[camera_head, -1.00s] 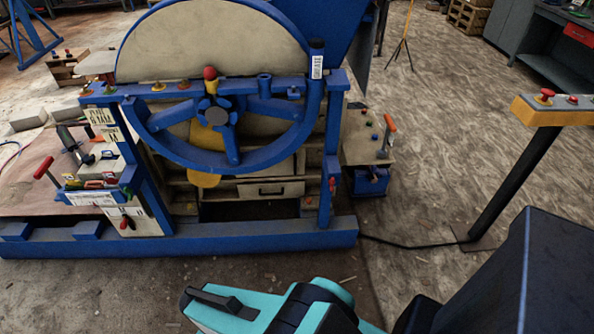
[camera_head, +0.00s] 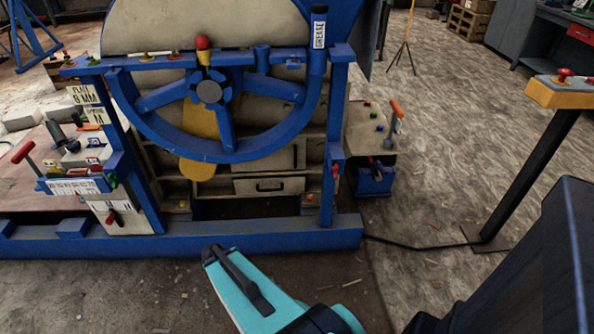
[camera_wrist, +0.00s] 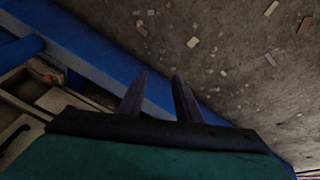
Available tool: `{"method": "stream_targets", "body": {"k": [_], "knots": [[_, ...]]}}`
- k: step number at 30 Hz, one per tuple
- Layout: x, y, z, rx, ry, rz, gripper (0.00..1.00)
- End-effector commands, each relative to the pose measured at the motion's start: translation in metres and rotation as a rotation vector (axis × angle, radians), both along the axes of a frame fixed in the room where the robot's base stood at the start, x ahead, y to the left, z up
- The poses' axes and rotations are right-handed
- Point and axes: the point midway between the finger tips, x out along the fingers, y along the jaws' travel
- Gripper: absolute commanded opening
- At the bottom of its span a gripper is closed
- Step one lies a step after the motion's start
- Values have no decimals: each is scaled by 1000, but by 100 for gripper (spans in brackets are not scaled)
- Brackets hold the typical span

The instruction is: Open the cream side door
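On the blue-framed crusher, a cream panel with a dark upright strip near its right edge (camera_head: 284,157) sits behind the blue spoked wheel (camera_head: 220,150); it looks like the cream side door and appears shut. The wheel hides part of it. Below it is a cream drawer front (camera_head: 246,187) with a black handle, also shut. My gripper (camera_wrist: 158,88) is open and empty in the wrist view, its two dark fingers apart over the blue base beam. In the head view my teal arm is low in front of that beam; the fingertips cannot be made out there.
The blue base beam (camera_head: 270,238) runs along the crusher's front. A yellow control post (camera_head: 560,92) stands at right, with a black cable on the floor. A small side bench (camera_head: 366,142) with a red-handled lever is right of the frame.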

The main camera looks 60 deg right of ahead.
Motion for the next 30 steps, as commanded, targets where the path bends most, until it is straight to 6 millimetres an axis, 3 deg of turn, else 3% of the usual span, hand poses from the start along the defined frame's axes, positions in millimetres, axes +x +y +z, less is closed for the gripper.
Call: {"method": "stream_targets", "body": {"k": [1, 4, 15, 23, 30], "knots": [[9, -20, -10, -22, -43, -23, 31], [23, -55, -10, -66, -125, -59, 31], [53, -183, 5, -223, -416, -159, 31], [53, -266, 25, -326, -604, -197, 31], [39, -333, 46, -415, -763, -204, 31]]}}
